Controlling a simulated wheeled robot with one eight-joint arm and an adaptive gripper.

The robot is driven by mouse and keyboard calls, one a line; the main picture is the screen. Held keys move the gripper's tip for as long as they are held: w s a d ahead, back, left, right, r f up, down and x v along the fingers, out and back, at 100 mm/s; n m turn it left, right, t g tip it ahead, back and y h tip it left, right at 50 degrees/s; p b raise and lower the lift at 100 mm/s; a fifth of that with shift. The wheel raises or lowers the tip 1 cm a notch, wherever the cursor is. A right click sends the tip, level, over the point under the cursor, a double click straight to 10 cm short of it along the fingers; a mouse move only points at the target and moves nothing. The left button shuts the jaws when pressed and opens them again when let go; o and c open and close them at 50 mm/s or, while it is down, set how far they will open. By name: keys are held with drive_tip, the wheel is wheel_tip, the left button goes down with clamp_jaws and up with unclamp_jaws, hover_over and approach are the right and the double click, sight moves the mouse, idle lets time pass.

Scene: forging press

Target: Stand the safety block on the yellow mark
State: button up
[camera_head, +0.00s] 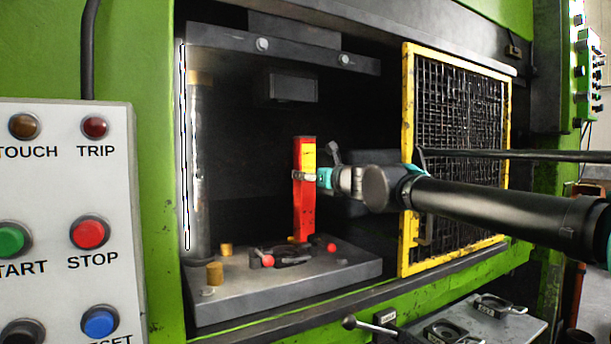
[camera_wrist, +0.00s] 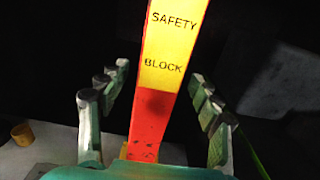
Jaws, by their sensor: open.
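The safety block (camera_head: 304,215), a tall red bar with a yellow upper part, stands upright on the press bed. In the wrist view its yellow face (camera_wrist: 172,45) reads SAFETY BLOCK, with red below. A little of the yellow mark (camera_head: 291,238) shows at its foot; the block hides the rest, so I cannot tell how well it is centred. My gripper (camera_head: 306,176) is at the block's mid-height. In the wrist view my gripper's fingers (camera_wrist: 156,105) are open on both sides of the block, with gaps between fingers and block.
The press bed (camera_head: 335,277) carries red-knobbed clamps (camera_head: 267,261) and brass-coloured pegs (camera_head: 214,273). The upper die (camera_head: 293,87) hangs above. A yellow-framed mesh guard (camera_head: 406,180) stands to the right, behind my arm. A button panel (camera_head: 66,200) is at the left.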

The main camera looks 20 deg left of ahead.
drive_tip(key=v, duration=0.8)
drive_tip(key=shift+s+d, duration=0.3)
